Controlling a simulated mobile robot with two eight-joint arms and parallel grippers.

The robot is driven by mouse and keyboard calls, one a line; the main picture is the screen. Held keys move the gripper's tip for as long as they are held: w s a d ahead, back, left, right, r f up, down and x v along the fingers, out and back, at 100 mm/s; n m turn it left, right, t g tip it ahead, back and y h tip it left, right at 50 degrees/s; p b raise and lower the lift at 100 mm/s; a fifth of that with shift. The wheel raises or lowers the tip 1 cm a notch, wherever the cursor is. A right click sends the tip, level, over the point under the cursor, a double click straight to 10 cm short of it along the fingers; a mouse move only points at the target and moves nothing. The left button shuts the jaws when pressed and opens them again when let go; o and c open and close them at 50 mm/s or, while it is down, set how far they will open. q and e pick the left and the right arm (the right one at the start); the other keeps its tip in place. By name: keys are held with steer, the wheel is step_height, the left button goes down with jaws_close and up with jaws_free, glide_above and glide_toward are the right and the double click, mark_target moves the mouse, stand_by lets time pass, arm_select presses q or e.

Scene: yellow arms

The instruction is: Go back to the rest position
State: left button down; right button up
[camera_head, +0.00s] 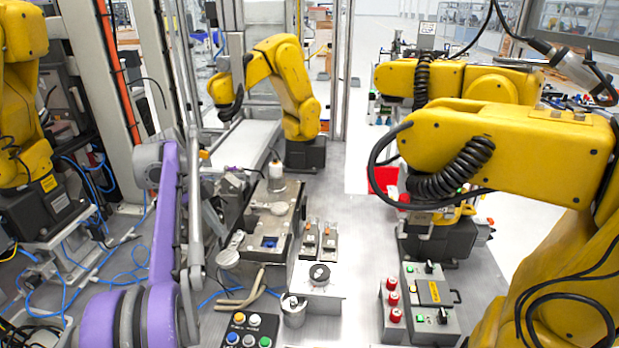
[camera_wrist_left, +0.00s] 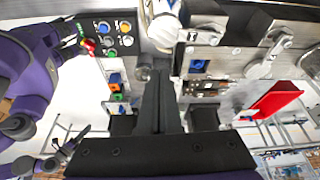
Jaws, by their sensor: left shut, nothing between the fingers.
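My left arm is purple and grey and rises at the left of the head view. Its dark gripper (camera_head: 238,190) is above the left side of the workbench, partly hidden by the arm links. In the left wrist view the two black fingers (camera_wrist_left: 160,98) are together, with nothing between them. They are over the bench fixtures. At the lower left of that view a small dark gripper (camera_wrist_left: 72,142) on a purple arm shows, seemingly my right one. It is too small to tell its jaws. My right arm does not show in the head view.
Below the left gripper are a dark fixture block (camera_head: 270,222), a metal cup (camera_head: 293,312) and a button panel (camera_head: 248,332). A control box (camera_head: 432,303) stands at the right. Yellow robot arms (camera_head: 500,150) stand around the bench. A red bin (camera_head: 383,182) is farther back.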

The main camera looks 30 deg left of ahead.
arm_select(q)
steer(key=shift+d, duration=0.1)
steer(key=d+f+n+y, duration=0.1)
steer(key=d+f+n, duration=0.15)
steer(key=d, duration=0.75)
steer(key=d+f+n+y, duration=0.1)
steer(key=d+f+n, duration=0.15)
steer(key=d, duration=0.65)
steer(key=s+d+f+n+t, duration=0.2)
steer(key=s+d+f+n, duration=0.1)
steer(key=s+d+f, duration=0.3)
steer(key=s+d+f+n+t+y, duration=0.1)
steer(key=s+d+f+n, duration=0.2)
steer(key=d, duration=0.7)
steer(key=s+f, duration=0.2)
steer(key=s, duration=0.1)
steer(key=shift+f+n+t, duration=0.4)
